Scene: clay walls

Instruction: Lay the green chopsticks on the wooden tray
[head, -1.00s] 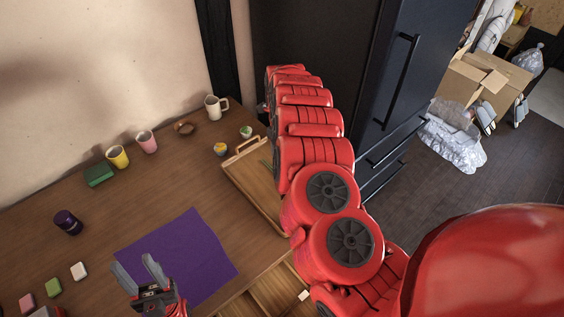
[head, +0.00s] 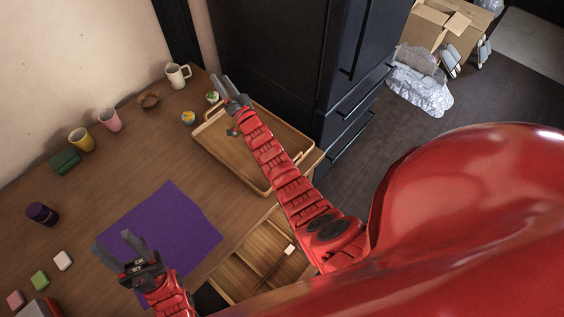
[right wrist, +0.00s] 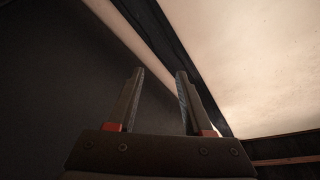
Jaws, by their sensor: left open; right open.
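The wooden tray (head: 268,187) lies at the right end of the table in the head view, with my right arm crossing over it. I cannot make out the green chopsticks clearly; part of the tray is hidden behind my right arm. My right gripper (head: 221,80) is open beyond the tray's far edge, near the dark fridge. In the right wrist view it (right wrist: 160,74) is open and empty, facing a dark surface and the wall. My left gripper (head: 111,240) is open and empty over the left edge of the purple mat.
A purple cloth (head: 165,228) lies mid-table. An open wooden drawer (head: 243,279) is at the front, with a white item (head: 290,249) by it. A black fridge (head: 270,60) stands behind the tray.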

